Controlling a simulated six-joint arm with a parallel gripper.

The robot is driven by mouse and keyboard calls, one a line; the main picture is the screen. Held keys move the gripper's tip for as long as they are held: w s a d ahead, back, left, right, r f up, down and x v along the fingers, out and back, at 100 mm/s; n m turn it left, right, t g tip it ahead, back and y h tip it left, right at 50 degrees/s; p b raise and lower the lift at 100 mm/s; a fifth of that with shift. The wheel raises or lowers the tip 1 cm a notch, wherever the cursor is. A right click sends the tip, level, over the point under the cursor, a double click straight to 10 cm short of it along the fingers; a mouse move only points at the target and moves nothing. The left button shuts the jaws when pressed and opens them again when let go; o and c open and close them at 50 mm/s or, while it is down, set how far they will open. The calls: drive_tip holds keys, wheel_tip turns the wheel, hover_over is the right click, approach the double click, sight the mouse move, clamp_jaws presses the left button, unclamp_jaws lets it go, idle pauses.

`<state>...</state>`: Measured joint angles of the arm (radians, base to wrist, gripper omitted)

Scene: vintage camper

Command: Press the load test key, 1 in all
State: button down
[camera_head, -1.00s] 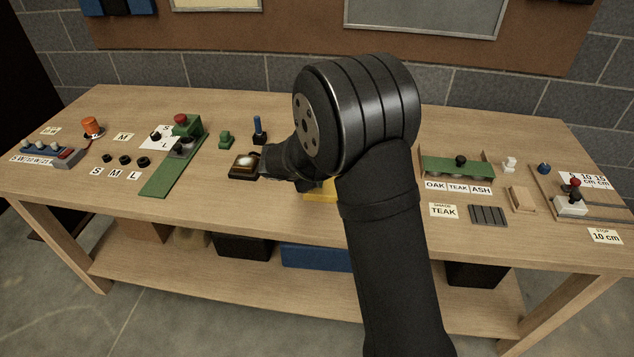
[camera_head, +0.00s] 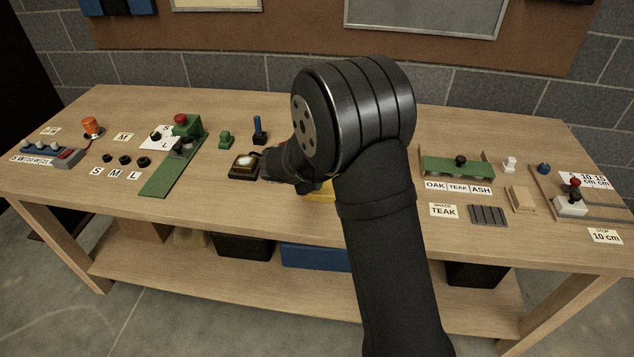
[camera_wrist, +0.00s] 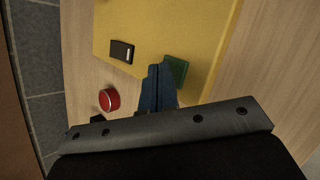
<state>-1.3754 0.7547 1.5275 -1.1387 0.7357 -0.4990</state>
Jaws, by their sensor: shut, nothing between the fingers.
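In the wrist view, a yellow panel (camera_wrist: 190,22) lies on the table, and a bit of yellow (camera_head: 321,192) shows past my arm in the head view. On the panel are a small black piece with a white mark (camera_wrist: 122,51) and a green square piece (camera_wrist: 176,70). I cannot read any label that marks one as the load test key. My gripper (camera_wrist: 158,80) is shut and empty. Its blue fingertips are over the panel's edge, close beside the green piece and partly in front of it. I cannot tell whether they touch. In the head view my arm hides the fingertips.
A red round knob (camera_wrist: 110,100) is left of my fingers in the wrist view. In the head view, a dark box with a pale top (camera_head: 244,165) is beside my wrist. A blue-handled piece (camera_head: 259,130) stands behind it. The front table strip is mostly clear.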

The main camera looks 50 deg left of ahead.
drive_tip(key=shift+f, duration=0.35)
idle(0.8)
drive_tip(key=shift+r, duration=0.8)
drive_tip(key=shift+r, duration=2.5)
wheel_tip(320, 180, up, 4)
drive_tip(key=shift+f, duration=0.1)
